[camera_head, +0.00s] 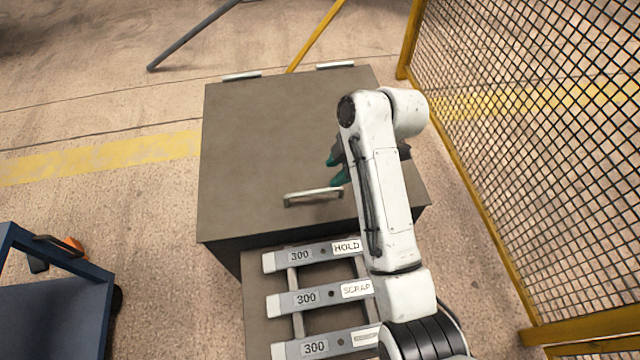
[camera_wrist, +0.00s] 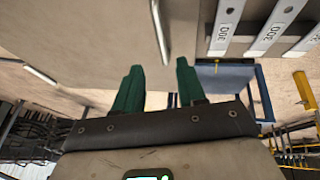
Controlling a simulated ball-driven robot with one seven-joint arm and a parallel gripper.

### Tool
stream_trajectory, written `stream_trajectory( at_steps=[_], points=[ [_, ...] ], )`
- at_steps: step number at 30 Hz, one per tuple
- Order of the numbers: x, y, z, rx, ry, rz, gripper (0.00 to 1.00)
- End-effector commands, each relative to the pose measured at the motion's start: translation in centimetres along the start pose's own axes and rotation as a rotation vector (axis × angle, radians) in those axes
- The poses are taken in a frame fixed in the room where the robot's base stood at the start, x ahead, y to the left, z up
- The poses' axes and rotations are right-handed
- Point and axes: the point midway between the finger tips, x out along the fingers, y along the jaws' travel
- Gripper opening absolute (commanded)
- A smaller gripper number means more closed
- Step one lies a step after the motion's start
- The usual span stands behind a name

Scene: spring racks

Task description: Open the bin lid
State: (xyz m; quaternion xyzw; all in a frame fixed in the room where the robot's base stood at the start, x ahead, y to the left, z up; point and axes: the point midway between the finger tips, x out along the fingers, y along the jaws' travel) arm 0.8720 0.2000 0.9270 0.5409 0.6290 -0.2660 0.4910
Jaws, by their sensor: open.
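The bin (camera_head: 285,140) is a grey-brown box with a flat lid, which looks shut. A pale bar handle (camera_head: 313,197) sits near the lid's front edge, with two pale hinge-like pieces (camera_head: 242,76) at the back edge. My gripper (camera_head: 335,170) has green fingertips and is over the lid, just behind the handle's right end, partly hidden by my arm. In the wrist view my gripper (camera_wrist: 159,85) is open and empty. The handle (camera_wrist: 160,32) lies ahead of the gap between the fingers, apparently not between them.
Grey bars marked 300, HOLD and SCRAP (camera_head: 318,298) lie in front of the bin; they also show in the wrist view (camera_wrist: 225,28). A yellow-framed mesh fence (camera_head: 530,130) stands on the right. A blue cart (camera_head: 50,310) is at lower left. Floor left of the bin is clear.

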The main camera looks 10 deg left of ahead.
Motion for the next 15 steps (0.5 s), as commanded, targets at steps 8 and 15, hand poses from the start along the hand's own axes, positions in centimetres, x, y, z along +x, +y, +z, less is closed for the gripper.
stream_trajectory(
  at_steps=[8, 15],
  points=[
    [4.9, -0.2, 0.0, 0.003, -0.002, -0.005, 0.4],
    [8.5, -0.1, 0.1, 0.004, -0.001, -0.002, 0.4]
  ],
)
